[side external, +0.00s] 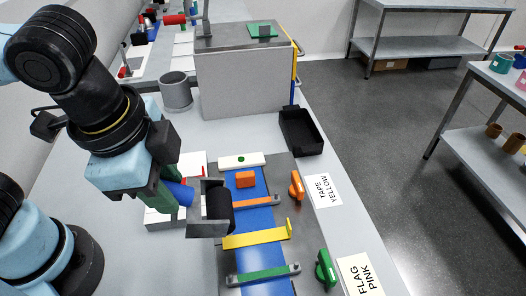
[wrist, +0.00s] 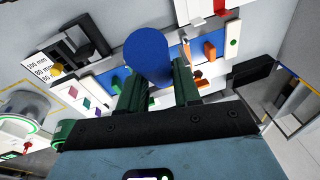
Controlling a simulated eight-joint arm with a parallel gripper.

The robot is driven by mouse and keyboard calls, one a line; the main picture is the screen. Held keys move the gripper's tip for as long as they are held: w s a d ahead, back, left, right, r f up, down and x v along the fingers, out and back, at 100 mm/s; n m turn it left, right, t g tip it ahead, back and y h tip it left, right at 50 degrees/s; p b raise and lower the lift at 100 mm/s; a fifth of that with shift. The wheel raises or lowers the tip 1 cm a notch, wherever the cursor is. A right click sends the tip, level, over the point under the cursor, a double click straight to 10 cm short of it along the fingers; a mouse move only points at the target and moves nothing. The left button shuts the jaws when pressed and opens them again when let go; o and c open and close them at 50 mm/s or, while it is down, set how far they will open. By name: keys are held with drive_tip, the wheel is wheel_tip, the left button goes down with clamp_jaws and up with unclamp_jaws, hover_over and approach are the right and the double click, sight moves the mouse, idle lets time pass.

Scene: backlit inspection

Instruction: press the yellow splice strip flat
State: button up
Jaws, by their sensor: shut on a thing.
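The yellow splice strip (side external: 255,238) lies across the blue film (side external: 263,190) in the side view, and its right end sticks up as a tab. My gripper (side external: 170,192) is shut on the blue handle (side external: 180,193) of a roller. The roller has a grey fork and a black drum (side external: 218,205), held beside and partly over the left edge of the film, just behind the strip's left end. I cannot tell whether the drum touches anything. In the wrist view the blue handle (wrist: 150,55) stands between the green fingers of my gripper (wrist: 158,88).
An orange strip (side external: 270,207) and a green strip (side external: 262,274) cross the film on either side. An orange block (side external: 245,180), an orange clip (side external: 296,185) and a green clip (side external: 325,268) stand nearby. A black tray (side external: 300,131) and a grey box (side external: 240,85) are behind.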

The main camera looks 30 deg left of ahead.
sight(226, 206)
drive_tip(key=shift+f, duration=0.1)
drive_tip(key=shift+s+x, duration=0.25)
drive_tip(key=shift+x, duration=0.9)
drive_tip(key=shift+s+x, duration=0.2)
drive_tip(key=shift+x, duration=0.95)
drive_tip(key=shift+s+x, duration=0.25)
drive_tip(key=shift+x, duration=0.85)
drive_tip(key=shift+f, duration=0.6)
drive_tip(key=shift+w+d, duration=1.05)
drive_tip(key=shift+w, duration=0.05)
drive_tip(key=shift+w+d+r, duration=0.1)
drive_tip(key=shift+w+d, duration=0.1)
drive_tip(key=shift+w+d, duration=0.1)
drive_tip(key=shift+w, duration=0.05)
drive_tip(key=shift+w+d, duration=0.2)
drive_tip(key=shift+d, duration=0.05)
drive_tip(key=shift+w+d, duration=1)
drive_tip(key=shift+w, duration=0.05)
idle(1.2)
